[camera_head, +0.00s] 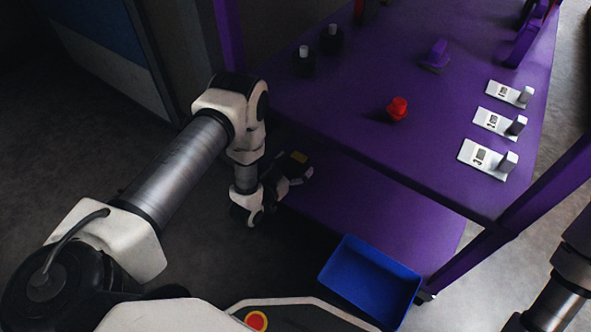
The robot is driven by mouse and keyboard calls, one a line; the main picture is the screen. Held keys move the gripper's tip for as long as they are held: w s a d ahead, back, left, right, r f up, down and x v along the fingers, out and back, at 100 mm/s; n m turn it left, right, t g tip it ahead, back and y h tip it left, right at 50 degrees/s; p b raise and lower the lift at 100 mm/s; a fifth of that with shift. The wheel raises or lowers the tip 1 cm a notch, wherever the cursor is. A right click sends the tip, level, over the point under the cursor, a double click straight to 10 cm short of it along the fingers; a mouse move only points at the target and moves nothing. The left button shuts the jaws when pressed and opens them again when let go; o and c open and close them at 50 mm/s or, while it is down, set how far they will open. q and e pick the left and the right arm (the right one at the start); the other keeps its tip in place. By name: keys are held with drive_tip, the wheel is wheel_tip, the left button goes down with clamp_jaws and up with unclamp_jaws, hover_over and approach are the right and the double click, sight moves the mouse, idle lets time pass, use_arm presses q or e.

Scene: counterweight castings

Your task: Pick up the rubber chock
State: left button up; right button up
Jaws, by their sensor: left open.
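My left gripper (303,176) is low beside the front of the lower shelf, at the edge of the purple bench. It is open.
The bench top (340,115) holds a red knobbed piece (397,109), a purple piece (436,56), dark weights (304,63) and white labelled plates (487,159). A purple post (470,262) stands at right.

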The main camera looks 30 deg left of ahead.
sight(295, 163)
use_arm(q)
drive_tip(key=c, duration=1.5)
drive_tip(key=shift+o, duration=0.2)
drive_tip(key=shift+r, duration=0.1)
wheel_tip(295, 163, up, 4)
drive_tip(key=p, duration=0.3)
drive_tip(key=shift+r+p, duration=0.2)
drive_tip(key=shift+p, duration=0.2)
drive_tip(key=s+d+p, duration=0.4)
drive_tip(key=s+p, duration=1)
drive_tip(key=s, duration=0.1)
drive_tip(key=shift+s+d+r, duration=0.2)
